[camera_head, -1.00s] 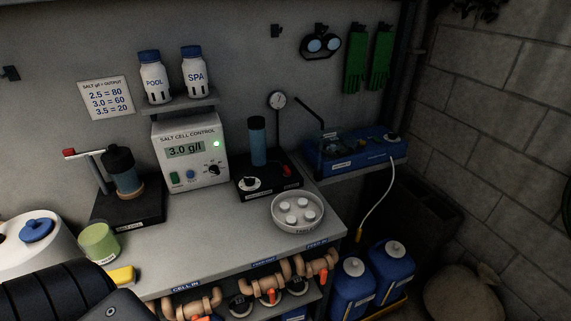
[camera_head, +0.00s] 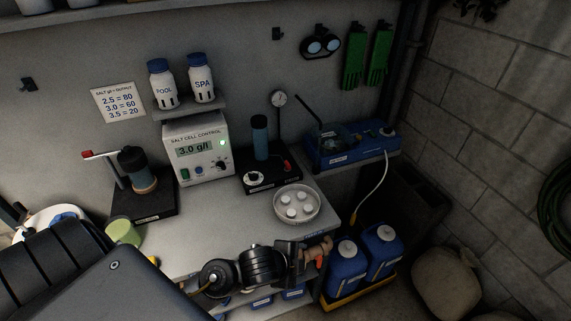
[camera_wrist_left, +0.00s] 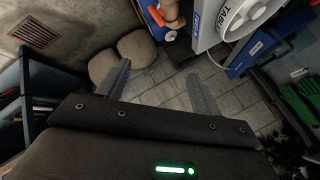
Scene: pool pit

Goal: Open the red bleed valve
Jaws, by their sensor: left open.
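In the head view a small red part (camera_head: 287,165) sits on the black stand with the blue cylinder (camera_head: 260,138) and round gauge (camera_head: 278,99). A red-tipped lever (camera_head: 88,155) is on the left stand. An orange-red valve handle (camera_head: 320,262) shows on the pipes under the bench front; I cannot tell for sure which is the bleed valve. My left gripper (camera_head: 300,258) is in front of the bench edge, hiding most of the pipes. In the left wrist view its fingers (camera_wrist_left: 160,84) are apart and empty, with an orange handle (camera_wrist_left: 170,36) beyond them. My right gripper is not in view.
A dish of white tablets (camera_head: 297,221) stands near the bench's front edge. The salt cell control box (camera_head: 200,171) is behind. Blue jugs (camera_head: 347,266) stand in a yellow tray (camera_head: 350,300) right of the pipes. A sack (camera_head: 445,283) lies on the floor. The bench middle is clear.

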